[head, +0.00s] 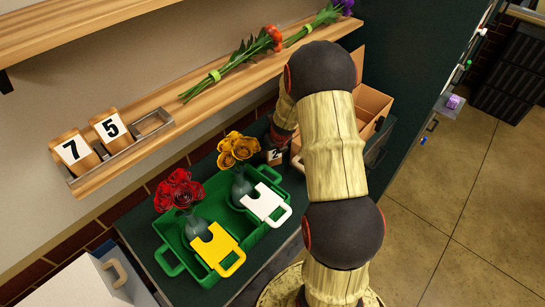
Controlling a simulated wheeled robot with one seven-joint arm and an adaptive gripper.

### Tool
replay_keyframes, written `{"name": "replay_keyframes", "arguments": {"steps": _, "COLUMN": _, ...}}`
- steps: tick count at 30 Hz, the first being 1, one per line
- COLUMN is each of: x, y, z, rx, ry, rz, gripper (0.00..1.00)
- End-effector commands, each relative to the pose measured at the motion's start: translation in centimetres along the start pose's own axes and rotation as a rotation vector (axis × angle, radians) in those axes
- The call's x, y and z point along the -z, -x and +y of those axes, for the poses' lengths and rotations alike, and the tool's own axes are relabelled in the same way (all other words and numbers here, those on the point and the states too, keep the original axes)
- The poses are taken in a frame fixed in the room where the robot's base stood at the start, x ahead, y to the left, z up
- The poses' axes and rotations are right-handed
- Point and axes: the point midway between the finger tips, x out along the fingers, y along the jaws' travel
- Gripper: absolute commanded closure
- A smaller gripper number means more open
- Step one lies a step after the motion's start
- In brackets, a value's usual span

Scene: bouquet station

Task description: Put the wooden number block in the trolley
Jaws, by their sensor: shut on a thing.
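A number block marked 2 (274,155) shows small and dark below my wrist, by the yellow flowers. My gripper (275,148), partly hidden by my arm, is shut on it, above the dark green top. Two wooden number blocks, 7 (73,150) and 5 (110,128), stand in a metal holder (118,158) on the wall shelf; its right slot is empty. I cannot tell for sure which thing is the trolley; a dark green top (143,238) carries a green tray (171,262).
The tray holds vases with red (177,190) and yellow flowers (238,149), and yellow (219,248) and white handled pieces (265,203). An open wooden box (372,103) stands behind my arm. Cut flowers (235,65) lie on the shelf. Floor (455,200) at right is clear.

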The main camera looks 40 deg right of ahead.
Motion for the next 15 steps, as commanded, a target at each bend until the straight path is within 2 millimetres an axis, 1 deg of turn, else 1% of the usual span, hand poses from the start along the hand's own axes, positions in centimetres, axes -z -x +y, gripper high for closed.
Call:
{"name": "replay_keyframes", "arguments": {"steps": 1, "x": 0.37, "y": -0.97, "z": -0.01, "rx": 0.000, "ry": -0.001, "rz": -0.001, "gripper": 0.82}}
{"name": "replay_keyframes", "arguments": {"steps": 3, "x": 0.51, "y": -1.29, "z": 0.00, "rx": 0.001, "ry": 0.000, "rz": -0.001, "gripper": 0.82}}
{"name": "replay_keyframes", "arguments": {"steps": 9, "x": 0.39, "y": -1.06, "z": -0.01, "rx": 0.001, "ry": 0.001, "rz": -0.002, "gripper": 0.82}}
{"name": "replay_keyframes", "arguments": {"steps": 14, "x": 0.54, "y": -1.36, "z": 0.00, "rx": 0.001, "ry": 0.002, "rz": -0.001, "gripper": 0.82}}
{"name": "replay_keyframes", "arguments": {"steps": 15, "x": 0.56, "y": -1.41, "z": 0.00, "rx": 0.001, "ry": 0.002, "rz": -0.001, "gripper": 0.52}}
